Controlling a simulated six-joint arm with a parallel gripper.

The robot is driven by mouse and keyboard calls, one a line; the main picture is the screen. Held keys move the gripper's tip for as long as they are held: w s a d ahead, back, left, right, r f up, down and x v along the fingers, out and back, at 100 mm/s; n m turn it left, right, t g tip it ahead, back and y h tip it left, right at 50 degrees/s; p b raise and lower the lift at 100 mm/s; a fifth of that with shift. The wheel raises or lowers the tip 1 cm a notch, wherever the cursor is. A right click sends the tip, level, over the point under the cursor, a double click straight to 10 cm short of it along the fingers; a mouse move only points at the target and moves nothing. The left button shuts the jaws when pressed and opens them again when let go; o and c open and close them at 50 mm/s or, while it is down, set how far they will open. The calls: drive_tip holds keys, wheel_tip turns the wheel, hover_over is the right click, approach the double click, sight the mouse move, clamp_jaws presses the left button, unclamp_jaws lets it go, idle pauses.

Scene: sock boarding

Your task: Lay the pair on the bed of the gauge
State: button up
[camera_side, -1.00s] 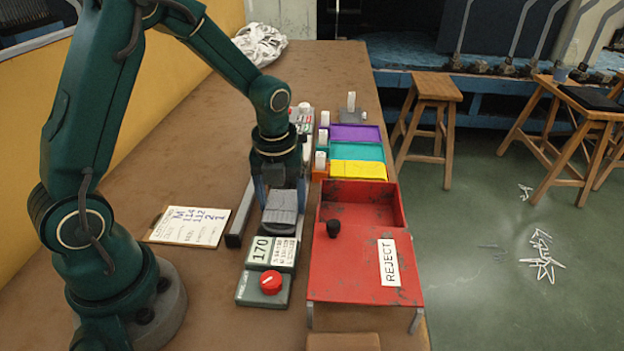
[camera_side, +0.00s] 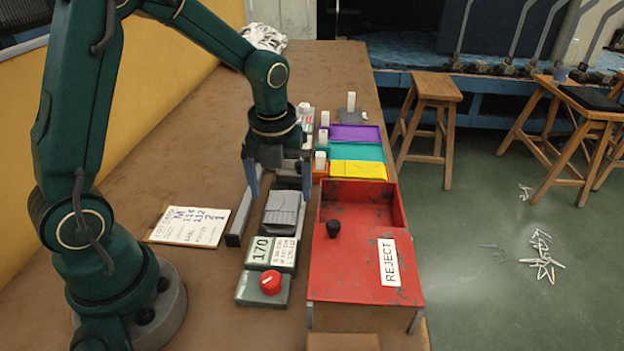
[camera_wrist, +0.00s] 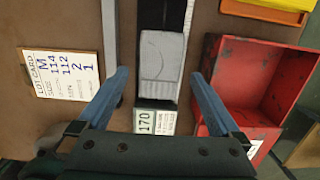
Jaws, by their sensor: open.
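The pair of socks is a folded grey bundle (camera_side: 283,208) lying on the bed of the gauge (camera_side: 287,183), just behind the 170 display. The bundle also shows in the wrist view (camera_wrist: 160,60), flat and lengthwise along the bed. My gripper (camera_side: 279,192) is open and empty, above the far end of the bed, with its fingers apart on either side. In the wrist view the two blue fingers (camera_wrist: 160,75) stand wide of the bundle and do not touch it.
The gauge display (camera_side: 272,252) and red knob (camera_side: 271,283) are in front. A red REJECT tray (camera_side: 345,285) stands to the right, with yellow, teal and purple bins (camera_side: 358,152) behind it. A lot card (camera_side: 188,226) lies left, near a dark rail (camera_side: 240,218).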

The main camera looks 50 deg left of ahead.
sight(281, 209)
wheel_tip(281, 209, up, 8)
drive_tip(key=s+d+n+t, duration=0.1)
drive_tip(key=s+n, duration=0.3)
drive_tip(key=n, duration=0.5)
drive_tip(key=s+d+r+n+t, duration=0.1)
drive_tip(key=s+d+n+t, duration=0.1)
drive_tip(key=n, duration=0.7)
drive_tip(key=s+d+r+n+t+h, duration=0.1)
drive_tip(key=s+d+n, duration=0.2)
drive_tip(key=s+n, duration=0.3)
drive_tip(key=n, duration=0.3)
drive_tip(key=shift+s+r+t, duration=0.2)
drive_tip(key=shift+r+t, duration=0.05)
drive_tip(key=shift+t, duration=0.05)
